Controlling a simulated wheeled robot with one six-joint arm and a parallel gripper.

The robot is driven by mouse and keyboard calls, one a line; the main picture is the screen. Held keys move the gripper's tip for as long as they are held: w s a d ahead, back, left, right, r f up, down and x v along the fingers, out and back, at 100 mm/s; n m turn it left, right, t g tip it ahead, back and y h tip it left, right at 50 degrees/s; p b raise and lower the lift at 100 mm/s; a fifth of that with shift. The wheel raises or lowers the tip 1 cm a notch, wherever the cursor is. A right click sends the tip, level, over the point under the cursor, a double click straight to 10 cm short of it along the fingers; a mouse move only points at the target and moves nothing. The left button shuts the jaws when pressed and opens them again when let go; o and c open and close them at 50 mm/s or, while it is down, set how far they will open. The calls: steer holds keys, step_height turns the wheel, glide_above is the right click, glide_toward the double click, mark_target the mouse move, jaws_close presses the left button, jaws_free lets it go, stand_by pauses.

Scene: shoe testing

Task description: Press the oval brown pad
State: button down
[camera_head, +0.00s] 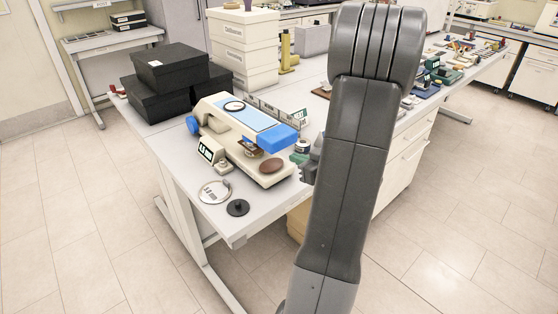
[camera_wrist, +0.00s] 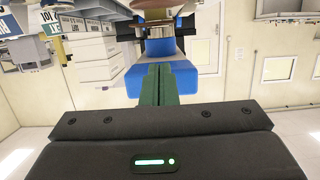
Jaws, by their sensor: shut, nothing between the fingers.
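The oval brown pad (camera_head: 272,166) lies on the near right end of the cream testing machine (camera_head: 222,118), in front of its blue end block (camera_head: 278,138). In the wrist view, my gripper (camera_wrist: 161,68) has its two dark green fingers together, with nothing between them. The blue block (camera_wrist: 188,78) shows behind the fingers; I cannot tell whether they touch it. I cannot make out the pad clearly in the wrist view. In the head view, my arm hides most of my gripper, just right of the machine.
A round metal dish (camera_head: 215,191) and a black disc (camera_head: 238,208) lie near the table's (camera_head: 180,160) front corner. Black boxes (camera_head: 172,78) stand behind the machine on the left, and white drawers (camera_head: 243,45) stand at the back. The floor in front is clear.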

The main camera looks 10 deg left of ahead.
steer(key=p, duration=0.2)
glide_above(276, 166)
steer(key=shift+a+f, duration=0.2)
steer(key=shift+f, duration=1.05)
steer(key=shift+d+f, duration=0.25)
steer(key=shift+f, duration=0.9)
steer(key=shift+s+f+p, duration=0.1)
steer(key=shift+f+p, duration=0.2)
steer(key=shift+f, duration=0.55)
steer(key=shift+f, duration=0.15)
